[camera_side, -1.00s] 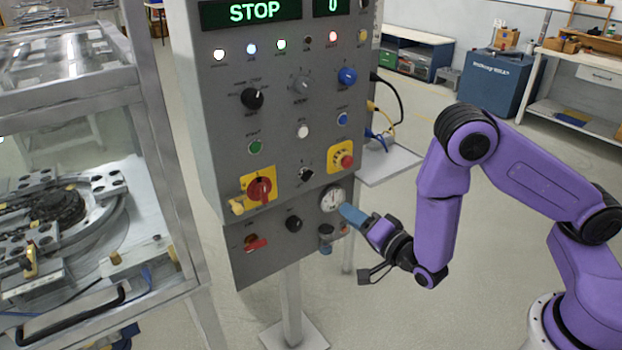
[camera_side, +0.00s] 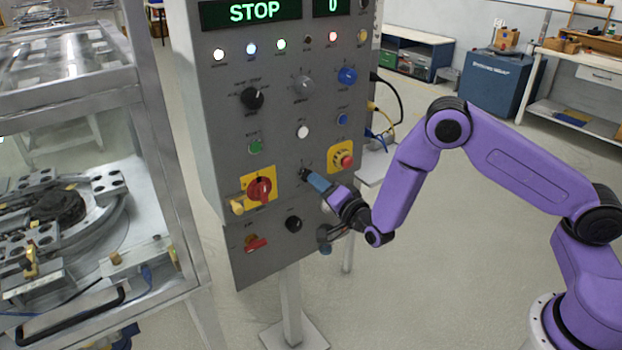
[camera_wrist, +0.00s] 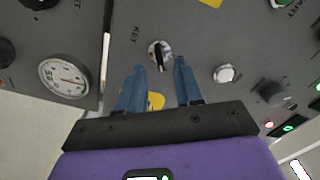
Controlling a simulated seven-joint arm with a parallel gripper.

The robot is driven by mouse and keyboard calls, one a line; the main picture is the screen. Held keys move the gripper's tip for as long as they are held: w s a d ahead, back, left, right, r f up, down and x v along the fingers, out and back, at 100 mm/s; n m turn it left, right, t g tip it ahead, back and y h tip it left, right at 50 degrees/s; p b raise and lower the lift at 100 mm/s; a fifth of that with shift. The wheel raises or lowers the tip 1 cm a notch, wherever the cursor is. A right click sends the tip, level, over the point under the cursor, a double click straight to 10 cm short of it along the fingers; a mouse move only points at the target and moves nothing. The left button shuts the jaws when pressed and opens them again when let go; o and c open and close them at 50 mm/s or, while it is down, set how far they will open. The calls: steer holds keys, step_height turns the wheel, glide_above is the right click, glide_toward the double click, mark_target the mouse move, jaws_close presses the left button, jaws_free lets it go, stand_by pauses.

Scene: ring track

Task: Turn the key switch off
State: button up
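The key switch is a small round metal lock with a dark key slot or key, labelled KEY, and shows in the wrist view (camera_wrist: 160,49). In the side view the key switch (camera_side: 304,173) is a small dark spot on the grey panel, partly covered by my fingertips. My gripper (camera_side: 315,180) has blue fingers pointing at the panel just at the key switch. In the wrist view my gripper (camera_wrist: 159,66) is open, one finger on each side below the key switch. Whether the fingertips touch it I cannot tell.
Near the key switch are a white button (camera_side: 302,132), a yellow-backed red emergency stop (camera_side: 346,161), a red rotary switch (camera_side: 259,190) and a black knob (camera_side: 293,224). A pressure gauge (camera_wrist: 65,77) shows in the wrist view. A glass-walled machine (camera_side: 80,220) stands left.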

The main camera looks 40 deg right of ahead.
mark_target(306, 175)
steer(key=shift+w, duration=2.1)
jaws_close()
steer(key=shift+n, duration=0.4)
steer(key=n, duration=1.1)
